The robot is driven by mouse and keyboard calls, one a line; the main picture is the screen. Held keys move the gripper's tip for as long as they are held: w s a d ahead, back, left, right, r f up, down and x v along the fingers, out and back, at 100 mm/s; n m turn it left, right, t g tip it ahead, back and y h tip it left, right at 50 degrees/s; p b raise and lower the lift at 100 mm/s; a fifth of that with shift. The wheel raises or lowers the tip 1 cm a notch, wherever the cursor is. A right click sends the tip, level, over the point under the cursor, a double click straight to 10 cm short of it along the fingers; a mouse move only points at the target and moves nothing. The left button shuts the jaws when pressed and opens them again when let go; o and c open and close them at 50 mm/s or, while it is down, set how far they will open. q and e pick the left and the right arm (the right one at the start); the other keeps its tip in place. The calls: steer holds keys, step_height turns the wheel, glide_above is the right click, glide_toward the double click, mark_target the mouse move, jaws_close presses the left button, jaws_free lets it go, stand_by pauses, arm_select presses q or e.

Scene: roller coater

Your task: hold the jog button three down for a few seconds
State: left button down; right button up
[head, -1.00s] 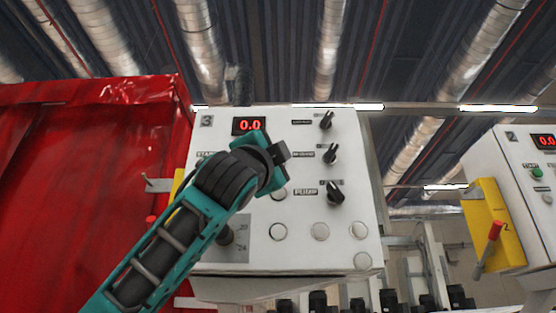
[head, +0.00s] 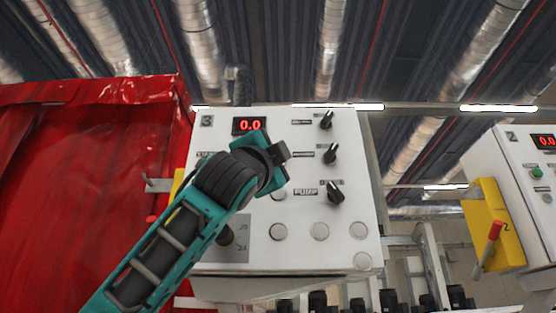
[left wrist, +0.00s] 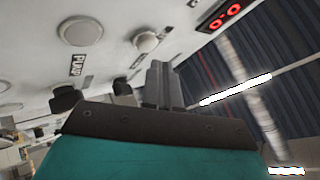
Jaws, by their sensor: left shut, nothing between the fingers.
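The white control panel (head: 345,265), marked 3, has a red 0.0 display (head: 249,126), black knobs and several round pale buttons. One button (head: 279,194) is partly behind my left gripper (head: 285,152); others, such as this one (head: 278,231), are in the clear. I cannot read which is the jog button. My left gripper is shut and empty, in front of the panel's middle. In the left wrist view its fingers (left wrist: 160,82) are just beside a round white button (left wrist: 147,41); contact cannot be told. Another button (left wrist: 80,31) is farther left, near the PUMP label. My right gripper is out of view.
Three black knobs, one of them here (head: 335,193), stick out on the panel's right side. A red curtain (head: 80,190) hangs at left. A second panel (head: 510,165) with a yellow bracket (head: 487,225) and red-handled lever stands at right.

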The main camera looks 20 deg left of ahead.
arm_select(q)
steer(key=shift+w, duration=0.15)
steer(key=shift+w+a, duration=0.1)
steer(key=shift+w, duration=0.2)
steer(key=shift+w+a, duration=0.2)
steer(key=shift+w, duration=0.3)
stand_by(2.0)
steer(key=shift+s, duration=0.1)
stand_by(3.0)
steer(key=shift+s+d+b, duration=0.3)
steer(key=shift+s+b, duration=0.05)
steer(key=shift+s, duration=0.45)
steer(key=shift+s+d+b, duration=0.25)
steer(key=shift+s+b, duration=0.05)
steer(key=shift+s, duration=0.5)
steer(key=shift+s+d+b, duration=0.2)
steer(key=shift+s+b, duration=0.1)
steer(key=shift+s, duration=0.5)
steer(key=shift+s+d+b, duration=0.25)
steer(key=shift+s+b, duration=0.05)
steer(key=shift+s, duration=0.5)
